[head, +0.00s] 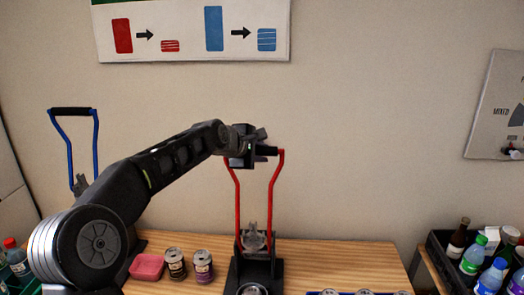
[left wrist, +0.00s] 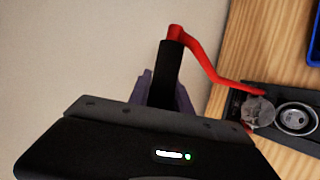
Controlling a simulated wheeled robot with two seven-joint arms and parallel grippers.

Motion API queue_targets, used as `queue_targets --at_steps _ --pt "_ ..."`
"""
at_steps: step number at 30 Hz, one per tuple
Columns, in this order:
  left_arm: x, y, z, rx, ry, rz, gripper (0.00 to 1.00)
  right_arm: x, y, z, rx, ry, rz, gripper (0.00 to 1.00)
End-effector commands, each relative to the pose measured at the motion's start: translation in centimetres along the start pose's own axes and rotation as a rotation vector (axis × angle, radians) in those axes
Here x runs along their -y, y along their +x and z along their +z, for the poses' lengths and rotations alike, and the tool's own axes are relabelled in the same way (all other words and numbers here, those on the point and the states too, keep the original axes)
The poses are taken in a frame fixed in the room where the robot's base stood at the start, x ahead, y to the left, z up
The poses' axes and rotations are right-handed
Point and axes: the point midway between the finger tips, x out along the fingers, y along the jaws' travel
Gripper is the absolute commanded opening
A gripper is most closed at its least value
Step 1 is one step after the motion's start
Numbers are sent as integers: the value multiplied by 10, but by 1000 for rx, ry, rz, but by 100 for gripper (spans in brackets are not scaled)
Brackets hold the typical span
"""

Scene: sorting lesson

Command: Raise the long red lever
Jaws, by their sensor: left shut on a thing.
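The long red lever (head: 275,189) stands upright on a black can crusher base (head: 254,268) on the table. Two red arms rise to a black crossbar grip at the top. My left gripper (head: 258,150) is at that crossbar and shut on it. In the left wrist view the black grip (left wrist: 168,75) sits between my purple fingers, and a red arm (left wrist: 207,62) bends away to the right. My right gripper is not in view.
A blue lever (head: 69,145) stands at the left, partly behind my arm. Two cans (head: 203,266) and a pink block (head: 147,266) are on the wooden table (head: 330,257). A dark crate (head: 437,251) of bottles stands right. A blue tray (head: 350,293) is at the front edge.

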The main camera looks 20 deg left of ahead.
Motion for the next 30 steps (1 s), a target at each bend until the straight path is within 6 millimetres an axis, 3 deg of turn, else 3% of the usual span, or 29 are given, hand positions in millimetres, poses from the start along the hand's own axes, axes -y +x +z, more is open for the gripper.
queue_targets --at_steps 1,6,7,14,30 --pt "15 7 -5 -4 -7 -33 0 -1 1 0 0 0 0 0" --pt "16 7 -6 -5 -6 -33 0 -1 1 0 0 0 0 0" --pt "16 7 -6 -5 -6 -33 26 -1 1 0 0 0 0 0" --pt "13 6 -4 -3 -4 -27 45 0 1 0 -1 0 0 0" --pt "8 -6 -2 -2 0 -14 46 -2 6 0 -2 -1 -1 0"
